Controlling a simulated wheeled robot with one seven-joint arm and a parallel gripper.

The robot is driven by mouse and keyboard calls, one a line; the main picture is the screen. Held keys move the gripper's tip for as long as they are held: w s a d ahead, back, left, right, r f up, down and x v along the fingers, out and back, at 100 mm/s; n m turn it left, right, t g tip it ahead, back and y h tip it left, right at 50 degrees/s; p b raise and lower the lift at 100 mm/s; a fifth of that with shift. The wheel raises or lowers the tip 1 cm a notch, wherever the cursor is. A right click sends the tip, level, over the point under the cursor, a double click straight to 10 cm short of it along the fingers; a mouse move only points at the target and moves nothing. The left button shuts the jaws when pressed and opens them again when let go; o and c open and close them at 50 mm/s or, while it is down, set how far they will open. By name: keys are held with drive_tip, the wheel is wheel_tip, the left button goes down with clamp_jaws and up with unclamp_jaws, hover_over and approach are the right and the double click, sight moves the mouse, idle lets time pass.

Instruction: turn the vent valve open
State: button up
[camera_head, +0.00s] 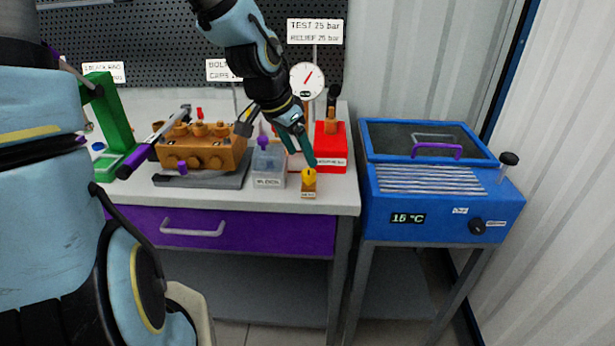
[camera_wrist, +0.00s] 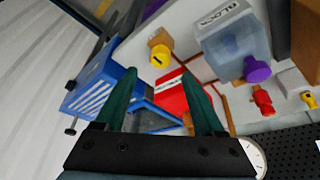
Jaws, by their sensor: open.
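A small valve with a round yellow knob (camera_head: 309,175) on a tan block stands at the bench's front edge, right of the clear box. I take it for the vent valve; the block's label is too small to read. The knob also shows in the wrist view (camera_wrist: 161,56), with a dark mark on its face. My gripper (camera_head: 307,153) has dark green fingers and is just above and behind the knob in the head view. In the wrist view my gripper (camera_wrist: 158,73) is open and empty. The knob lies beyond the fingertips, between their lines, apparently untouched.
A clear lidded box (camera_head: 267,168) stands close left of the valve. A red pump unit (camera_head: 331,150) and a pressure gauge (camera_head: 306,79) are behind. A blue cooling bath (camera_head: 430,205) reading 15 °C stands right.

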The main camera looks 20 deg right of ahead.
sight(309, 171)
drive_tip(key=b+x, duration=0.1)
drive_tip(key=x, duration=0.6)
drive_tip(key=shift+f, duration=0.3)
clamp_jaws()
idle(0.4)
